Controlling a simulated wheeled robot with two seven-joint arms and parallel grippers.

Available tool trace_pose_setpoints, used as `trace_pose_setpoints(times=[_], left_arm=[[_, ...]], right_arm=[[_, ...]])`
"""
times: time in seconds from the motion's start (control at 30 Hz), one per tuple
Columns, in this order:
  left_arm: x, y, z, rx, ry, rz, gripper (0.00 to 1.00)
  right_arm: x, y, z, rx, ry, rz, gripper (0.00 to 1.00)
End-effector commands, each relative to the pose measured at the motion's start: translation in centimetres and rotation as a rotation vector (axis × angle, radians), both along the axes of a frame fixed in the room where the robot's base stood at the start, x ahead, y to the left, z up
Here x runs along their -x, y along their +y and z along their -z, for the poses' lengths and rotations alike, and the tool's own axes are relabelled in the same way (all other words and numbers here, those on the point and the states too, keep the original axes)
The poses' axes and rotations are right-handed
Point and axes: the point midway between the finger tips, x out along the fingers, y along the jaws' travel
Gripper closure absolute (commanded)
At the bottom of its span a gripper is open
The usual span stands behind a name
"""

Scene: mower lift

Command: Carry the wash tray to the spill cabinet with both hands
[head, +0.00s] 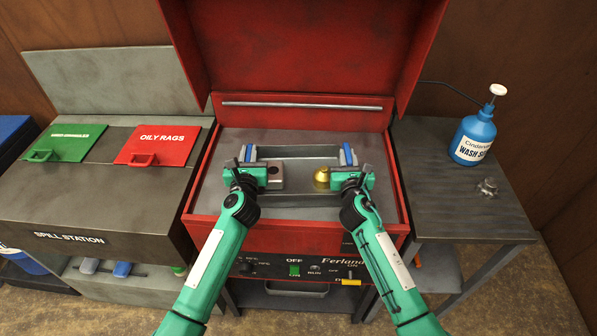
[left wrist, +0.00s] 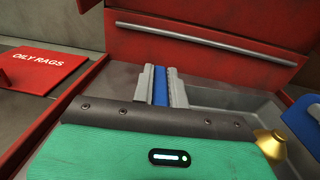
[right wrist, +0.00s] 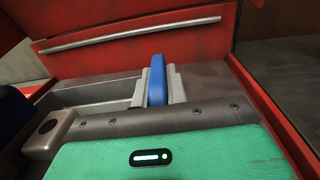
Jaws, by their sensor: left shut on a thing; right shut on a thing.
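The grey wash tray (head: 298,151) sits inside the open red parts washer (head: 278,112), with a blue handle at each end. A grey block with a hole (head: 275,176) and a brass dome-shaped part (head: 322,177) are at the tray. My left gripper (head: 247,155) is shut on the left blue handle (left wrist: 161,86). My right gripper (head: 349,156) is shut on the right blue handle (right wrist: 156,80). The grippers hide parts of the tray's ends. The spill cabinet (head: 150,208), marked SPILL STATION, stands to the left.
A green lid (head: 68,141) and a red OILY RAGS lid (head: 158,144) lie on the cabinet top. The washer's raised red lid (head: 300,45) stands behind the tray. A side table (head: 450,205) at right holds a blue wash bottle (head: 474,137) and a small metal part (head: 488,187).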

Motion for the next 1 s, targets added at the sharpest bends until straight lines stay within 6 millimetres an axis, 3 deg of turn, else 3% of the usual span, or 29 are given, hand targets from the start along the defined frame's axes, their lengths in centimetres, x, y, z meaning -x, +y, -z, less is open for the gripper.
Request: trace_pose_setpoints(times=[0.7, 1.0], left_arm=[[0.0, 0.0, -4.8, 0.000, -0.003, 0.000, 1.00], [0.0, 0.0, -5.1, 0.000, -0.003, 0.000, 1.00]], right_arm=[[0.0, 0.0, -4.8, 0.000, -0.002, -0.001, 1.00], [0.0, 0.0, -5.1, 0.000, -0.002, -0.001, 1.00]])
